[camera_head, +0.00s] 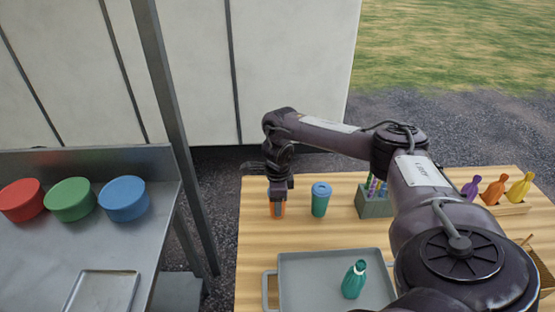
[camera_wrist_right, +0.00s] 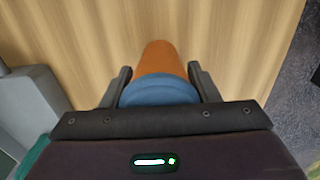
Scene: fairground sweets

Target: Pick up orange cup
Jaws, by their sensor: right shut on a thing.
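The orange cup (camera_head: 278,210) stands near the left edge of the wooden table, under my right gripper (camera_head: 278,198). In the right wrist view the orange cup (camera_wrist_right: 160,58) has a blue lid (camera_wrist_right: 158,91) and sits between the two fingers of my right gripper (camera_wrist_right: 160,85). The gripper is shut on the cup from above. The cup's base seems to be on or close to the table; I cannot tell exactly. My left gripper is not in view.
A teal cup (camera_head: 320,199) with a blue lid stands just right. Red, green and blue tubs (camera_head: 123,199) sit on the metal counter at left.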

